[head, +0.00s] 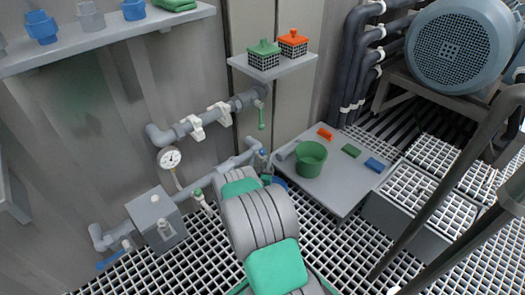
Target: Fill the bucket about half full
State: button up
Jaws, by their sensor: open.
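A green bucket (311,158) stands upright on a grey table (325,190) against the wall, right of the middle in the head view. Its inside looks plain green, and I cannot make out any water in it. An upper wall pipe (208,121) ends left of the bucket at a tap with a green lever (261,117) that hangs down. A lower pipe (232,164) runs towards the table and ends near a blue-topped fitting (262,153). My folded arm, grey with green pads, fills the lower middle. My gripper does not show.
Orange, green and blue blocks (351,150) lie on the table right of the bucket. A small shelf (273,67) with two lidded baskets juts out above. A pressure gauge (170,157) and a grey box (158,222) are at left. A blue motor (450,45) stands back right. The floor is grating.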

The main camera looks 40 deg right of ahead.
aim_at(264, 149)
jog(key=shift+s+t+y, duration=0.1)
jog(key=shift+t+y, duration=0.2)
jog(key=b+x, duration=0.2)
jog(key=x, duration=0.4)
jog(key=shift+w+d+f, duration=0.1)
jog(key=shift+w+d, duration=0.15)
jog(key=shift+d, duration=0.05)
jog(key=shift+w+d, duration=0.2)
jog(key=shift+w, duration=0.1)
grip_shut()
